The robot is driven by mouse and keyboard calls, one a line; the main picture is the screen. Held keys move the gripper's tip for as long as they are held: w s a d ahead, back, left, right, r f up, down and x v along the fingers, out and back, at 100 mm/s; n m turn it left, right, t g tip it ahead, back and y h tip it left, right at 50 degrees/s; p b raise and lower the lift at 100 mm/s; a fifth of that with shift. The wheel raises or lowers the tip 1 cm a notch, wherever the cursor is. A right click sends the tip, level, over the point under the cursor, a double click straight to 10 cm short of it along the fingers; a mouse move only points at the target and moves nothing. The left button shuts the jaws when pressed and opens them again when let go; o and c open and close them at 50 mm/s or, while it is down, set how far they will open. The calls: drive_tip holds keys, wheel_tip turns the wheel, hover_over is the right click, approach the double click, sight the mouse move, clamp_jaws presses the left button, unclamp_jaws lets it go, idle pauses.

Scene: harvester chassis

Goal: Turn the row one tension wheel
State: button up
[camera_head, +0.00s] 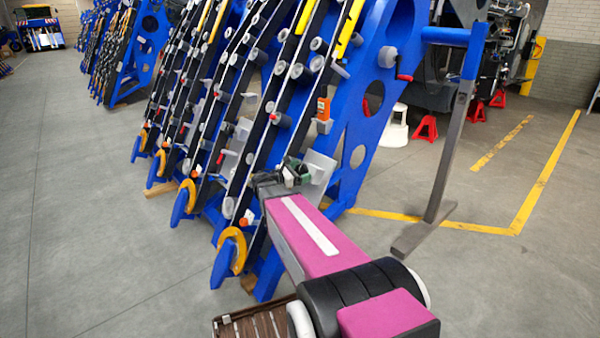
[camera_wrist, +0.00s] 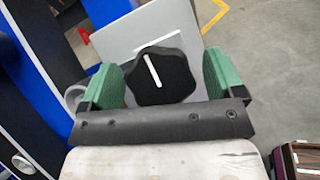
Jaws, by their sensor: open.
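The tension wheel (camera_wrist: 163,80) is a black, lobed knob with a white bar mark, seen in the wrist view in front of a grey plate (camera_wrist: 135,32). My gripper (camera_wrist: 170,82) has its two green fingers open, one on each side of the wheel. A gap shows between the wheel and the right finger; the left finger is close to the wheel, and I cannot tell whether they touch. In the head view my gripper (camera_head: 293,172) is at the lower part of the nearest blue row frame (camera_head: 345,115), beside the grey plate (camera_head: 320,170). The wheel is not clear there.
Tilted blue harvester frames with rollers and belts stand left of and behind my gripper. An orange box (camera_head: 323,108) sits above it on the frame. A grey post (camera_head: 445,150) with a foot stands to the right. Open floor lies at far left and right.

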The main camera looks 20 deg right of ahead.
drive_tip(key=c, duration=0.9)
drive_tip(key=shift+m+g, duration=0.3)
drive_tip(key=m+g, duration=0.1)
drive_tip(key=m, duration=0.2)
drive_tip(key=shift+w+g, duration=0.1)
drive_tip(key=shift+g, duration=0.2)
drive_tip(key=shift+m+g+y, duration=0.4)
drive_tip(key=shift+m+g, duration=0.5)
drive_tip(key=shift+m, duration=0.9)
drive_tip(key=o, duration=0.9)
